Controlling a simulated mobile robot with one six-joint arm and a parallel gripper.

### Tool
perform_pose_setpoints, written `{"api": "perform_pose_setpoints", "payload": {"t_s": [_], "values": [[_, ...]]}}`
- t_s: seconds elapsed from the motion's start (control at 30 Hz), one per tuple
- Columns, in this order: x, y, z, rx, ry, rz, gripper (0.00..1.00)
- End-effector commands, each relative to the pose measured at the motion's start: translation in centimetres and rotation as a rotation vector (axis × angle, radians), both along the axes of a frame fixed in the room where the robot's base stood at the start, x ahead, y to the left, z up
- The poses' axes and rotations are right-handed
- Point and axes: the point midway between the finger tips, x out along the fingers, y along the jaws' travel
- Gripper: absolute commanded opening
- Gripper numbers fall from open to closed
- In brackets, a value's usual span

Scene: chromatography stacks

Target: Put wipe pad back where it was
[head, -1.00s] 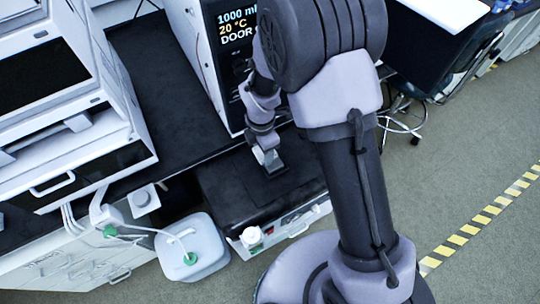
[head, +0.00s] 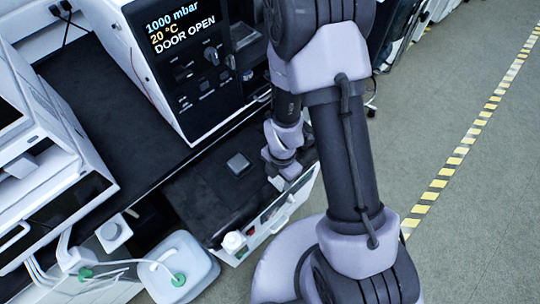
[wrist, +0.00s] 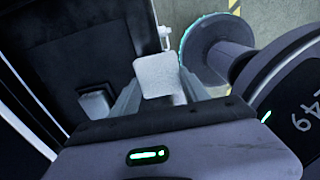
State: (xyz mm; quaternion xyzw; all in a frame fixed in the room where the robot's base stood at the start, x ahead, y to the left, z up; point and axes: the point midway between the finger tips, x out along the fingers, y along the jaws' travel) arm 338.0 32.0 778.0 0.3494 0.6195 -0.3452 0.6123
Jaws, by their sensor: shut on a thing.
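My gripper (wrist: 160,90) is shut on a pale, flat, rounded-square piece, which looks like the wipe pad (wrist: 157,73), in the wrist view. In the head view my gripper (head: 287,176) hangs over the right edge of a black-topped surface (head: 205,200), and the pad cannot be told apart there. A small grey block (head: 238,163) sits on a dark square on that surface, left of my gripper. The block also shows in the wrist view (wrist: 95,104), to the left of the fingers and apart from them.
An oven-like instrument (head: 190,70) with a lit display reading "DOOR OPEN" stands behind. A small white bottle (head: 234,242) is at the black surface's front edge. A white canister with tubing (head: 180,268) stands at front left. The floor at right is clear.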

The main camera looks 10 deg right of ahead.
Motion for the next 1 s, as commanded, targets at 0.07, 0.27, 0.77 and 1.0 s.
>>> {"api": "perform_pose_setpoints", "payload": {"t_s": [0.07, 0.27, 0.77, 1.0], "values": [[2.4, 0.2, 0.6, 0.000, -0.002, 0.001, 0.09], [8.1, 0.8, -0.8, 0.000, -0.004, 0.000, 0.09], [9.6, 0.9, -4.2, 0.000, -0.001, 0.001, 0.09], [9.6, 0.9, -4.5, -0.001, -0.001, 0.001, 0.69]]}}
